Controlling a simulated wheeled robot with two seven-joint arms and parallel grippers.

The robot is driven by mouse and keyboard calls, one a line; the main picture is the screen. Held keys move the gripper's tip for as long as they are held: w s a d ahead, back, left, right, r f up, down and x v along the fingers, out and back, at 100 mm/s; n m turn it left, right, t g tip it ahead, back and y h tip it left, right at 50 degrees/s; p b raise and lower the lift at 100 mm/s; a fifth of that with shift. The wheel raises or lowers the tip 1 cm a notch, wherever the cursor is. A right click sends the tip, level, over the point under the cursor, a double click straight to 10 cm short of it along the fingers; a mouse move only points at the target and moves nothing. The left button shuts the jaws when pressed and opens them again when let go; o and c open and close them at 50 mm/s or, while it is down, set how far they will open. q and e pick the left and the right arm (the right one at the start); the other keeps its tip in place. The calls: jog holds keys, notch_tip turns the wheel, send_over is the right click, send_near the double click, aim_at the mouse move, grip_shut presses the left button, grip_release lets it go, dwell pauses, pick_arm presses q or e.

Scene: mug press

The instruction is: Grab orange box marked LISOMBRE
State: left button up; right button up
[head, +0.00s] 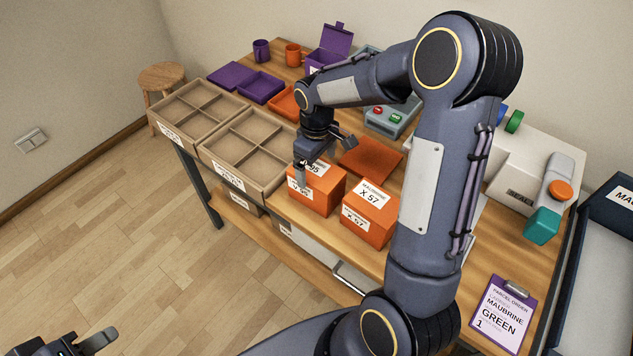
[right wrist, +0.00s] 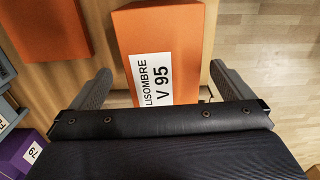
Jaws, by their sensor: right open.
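The orange box marked LISOMBRE V 95 (right wrist: 160,50) lies between the spread fingers of my right gripper in the right wrist view, with its label facing the camera. In the head view this orange box (head: 322,197) stands on the table near its front edge, its label partly hidden by the gripper. My right gripper (head: 324,160) is open at the top of the box, one finger in front of its near face; I cannot tell whether the fingers touch it. My left gripper (head: 88,344) is only partly in view at the bottom left, away from the table.
Another orange box, marked X 57 (head: 370,215), stands close to the right. Divided trays (head: 243,150) are to the left. An orange mat or flat piece (head: 370,160) lies behind. A purple order clipboard (head: 500,313) and a sealing machine (head: 525,165) are at the right.

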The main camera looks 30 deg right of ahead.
notch_tip(320, 180, down, 6)
jog(key=shift+s+a+r+p, duration=0.1)
jog(key=shift+p, duration=0.45)
jog(key=c, duration=1.2)
